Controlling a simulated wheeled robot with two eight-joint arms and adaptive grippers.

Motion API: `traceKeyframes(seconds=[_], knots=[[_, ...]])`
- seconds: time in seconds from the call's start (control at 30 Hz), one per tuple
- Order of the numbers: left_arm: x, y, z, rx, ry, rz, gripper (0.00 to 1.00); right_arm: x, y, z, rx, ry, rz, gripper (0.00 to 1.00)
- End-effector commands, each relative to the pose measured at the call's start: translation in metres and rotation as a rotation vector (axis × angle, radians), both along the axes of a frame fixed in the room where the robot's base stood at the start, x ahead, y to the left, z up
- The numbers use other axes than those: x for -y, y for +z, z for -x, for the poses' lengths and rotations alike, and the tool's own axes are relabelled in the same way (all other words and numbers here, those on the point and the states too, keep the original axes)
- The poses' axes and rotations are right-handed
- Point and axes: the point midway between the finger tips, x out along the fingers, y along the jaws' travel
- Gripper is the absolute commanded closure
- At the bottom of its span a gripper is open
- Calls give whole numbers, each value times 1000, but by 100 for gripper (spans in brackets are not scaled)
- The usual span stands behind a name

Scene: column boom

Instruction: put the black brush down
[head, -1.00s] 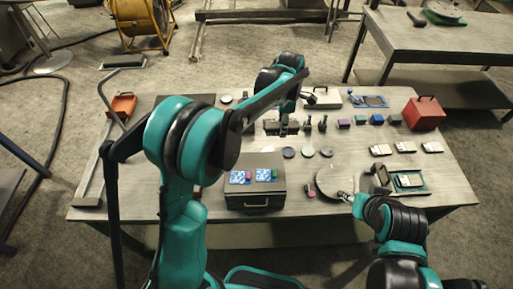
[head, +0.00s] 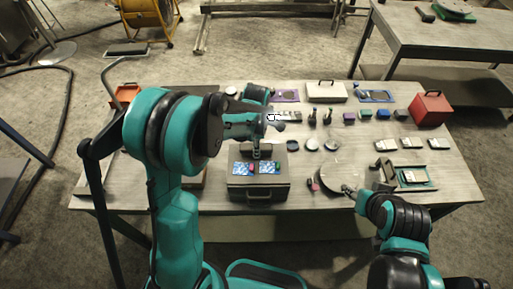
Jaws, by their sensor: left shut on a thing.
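My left gripper (head: 273,118) is above the table (head: 220,228), behind the dark box (head: 237,187). It is shut on a small dark thing, taken to be the black brush; its shape is hard to make out against the gripper. I cannot tell whether it touches anything below. My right gripper (head: 348,190) is low by the near edge of a round grey disc (head: 338,174); its fingers are too small to tell whether they are open.
Blue patterned tiles (head: 242,169) lie on the dark box. Several small blocks and upright tools stand along the back, with a red box (head: 431,109) at the right and a cream case (head: 326,92) behind. My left arm hides much of the table's left part.

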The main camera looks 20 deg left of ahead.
Motion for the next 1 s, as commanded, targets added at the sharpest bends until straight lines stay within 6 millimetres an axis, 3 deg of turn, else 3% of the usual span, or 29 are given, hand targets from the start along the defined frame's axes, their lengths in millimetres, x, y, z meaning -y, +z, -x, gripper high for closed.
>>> traceKeyframes(seconds=[0.37, 0.4, 0.47, 0.83, 1.0], knots=[[0, -6, 0, 0, 0, 0, 100, 0, -5, 0, 0, 0, 0, 60], [0, -5, 0, 0, 0, 0, 58, 0, -3, 0, 0, 0, 0, 60], [0, -4, 0, 0, 0, 0, 48, 0, -3, 0, 0, 0, 0, 60], [0, 1, 0, 0, 0, 0, 48, 0, 2, 0, 0, 0, 0, 60], [0, 29, 0, 0, 0, 0, 48, 0, 6, 0, 0, 0, 0, 60]])
